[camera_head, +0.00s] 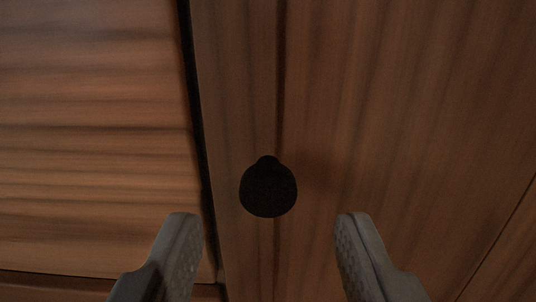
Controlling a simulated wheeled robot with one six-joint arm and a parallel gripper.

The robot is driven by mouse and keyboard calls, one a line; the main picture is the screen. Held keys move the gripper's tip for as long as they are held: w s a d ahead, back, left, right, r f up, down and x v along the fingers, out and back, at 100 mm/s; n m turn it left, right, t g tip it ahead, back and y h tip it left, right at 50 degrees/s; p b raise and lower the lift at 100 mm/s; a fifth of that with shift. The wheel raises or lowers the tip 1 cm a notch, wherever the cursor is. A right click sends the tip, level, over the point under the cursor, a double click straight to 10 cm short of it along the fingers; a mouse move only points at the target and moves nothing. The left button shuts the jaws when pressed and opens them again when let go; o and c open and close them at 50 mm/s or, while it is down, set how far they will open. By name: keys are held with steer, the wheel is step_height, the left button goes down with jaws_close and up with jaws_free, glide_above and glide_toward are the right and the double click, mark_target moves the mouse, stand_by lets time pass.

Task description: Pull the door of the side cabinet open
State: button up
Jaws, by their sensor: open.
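The side cabinet's wooden door (380,110) fills the middle and right of the view, with vertical grain. A round black knob (268,191) sits on it near its left edge. My gripper (268,222) is open and empty. Its two grey fingers come up from the bottom of the view, one to the left and one to the right of the knob. The knob lies between them in the picture, a little above the fingertips. I cannot tell how far the fingertips are from the door. No finger is seen touching the knob.
A wooden panel (95,130) with horizontal grain lies to the left, split from the door by a dark vertical gap (196,110). A thin dark seam (500,236) runs diagonally at the lower right. No loose objects are in view.

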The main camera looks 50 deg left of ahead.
mark_target(268, 195)
steer(key=shift+x, duration=1.55)
jaws_close()
